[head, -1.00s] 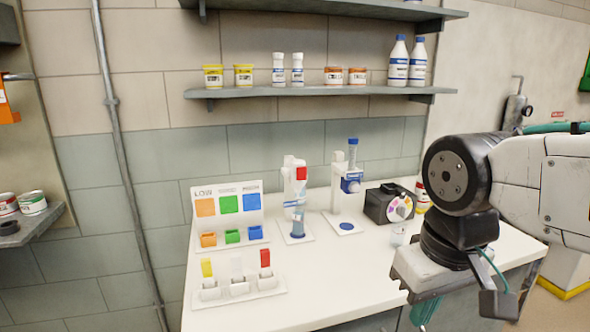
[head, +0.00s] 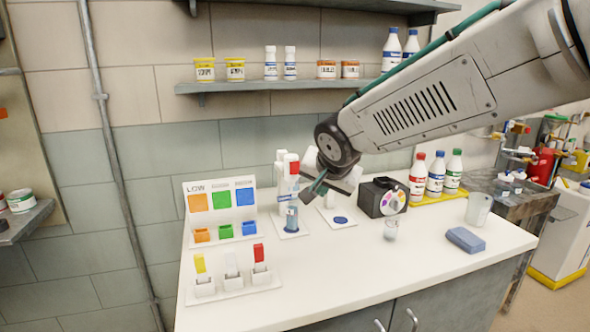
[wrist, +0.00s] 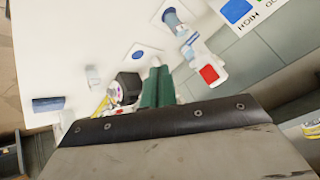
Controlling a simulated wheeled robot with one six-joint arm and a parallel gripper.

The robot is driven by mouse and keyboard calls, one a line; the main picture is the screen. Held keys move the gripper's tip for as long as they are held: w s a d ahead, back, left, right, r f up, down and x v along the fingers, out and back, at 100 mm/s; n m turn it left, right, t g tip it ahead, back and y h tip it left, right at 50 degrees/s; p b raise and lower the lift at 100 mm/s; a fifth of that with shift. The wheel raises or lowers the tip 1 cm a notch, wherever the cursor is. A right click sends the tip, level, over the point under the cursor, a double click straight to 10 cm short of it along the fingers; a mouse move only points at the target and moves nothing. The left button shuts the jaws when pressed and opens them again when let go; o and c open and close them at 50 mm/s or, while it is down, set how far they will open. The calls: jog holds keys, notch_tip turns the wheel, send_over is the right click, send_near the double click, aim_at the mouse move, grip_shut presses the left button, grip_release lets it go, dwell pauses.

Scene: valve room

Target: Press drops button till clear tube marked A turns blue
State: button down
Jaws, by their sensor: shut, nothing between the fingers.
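A white dispenser stand with a red block (head: 292,167) on its top stands at the back of the counter. A clear, bluish tube (head: 291,212) stands below it on a white base; I cannot read a mark on it or tell liquid from the blue base. In the wrist view the red block (wrist: 208,74) and the tube (wrist: 172,18) lie right of my gripper (wrist: 158,72). Its green fingers are shut and empty, apart from the block. In the head view my gripper (head: 318,184) is just right of the dispenser, partly hiding a second stand with a blue disc (head: 340,220).
A white colour board (head: 221,200) stands left, with a strip holder (head: 232,284) before it. A black box with a colour wheel (head: 383,198), a small clear cup (head: 391,229), a blue sponge (head: 466,239) and capped bottles (head: 436,174) are right. The front counter is clear.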

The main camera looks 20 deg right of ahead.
jog(key=w, duration=0.1)
jog(key=w+a+t, duration=0.1)
jog(key=w, duration=0.1)
jog(key=shift+a+m, duration=0.2)
jog(key=shift+m, duration=0.2)
send_near(296, 173)
jog(key=shift+s+f+x, duration=0.15)
jog(key=shift+x, duration=0.7)
jog(key=shift+s+f+x, duration=0.1)
jog(key=shift+x, duration=0.75)
jog(key=shift+s+f+x, duration=0.15)
jog(key=shift+x, duration=0.65)
jog(key=shift+w+d, duration=0.1)
jog(key=shift+w, duration=0.05)
jog(key=shift+w, duration=0.3)
jog(key=shift+w, duration=0.5)
dwell(0.4)
jog(key=shift+s, duration=0.95)
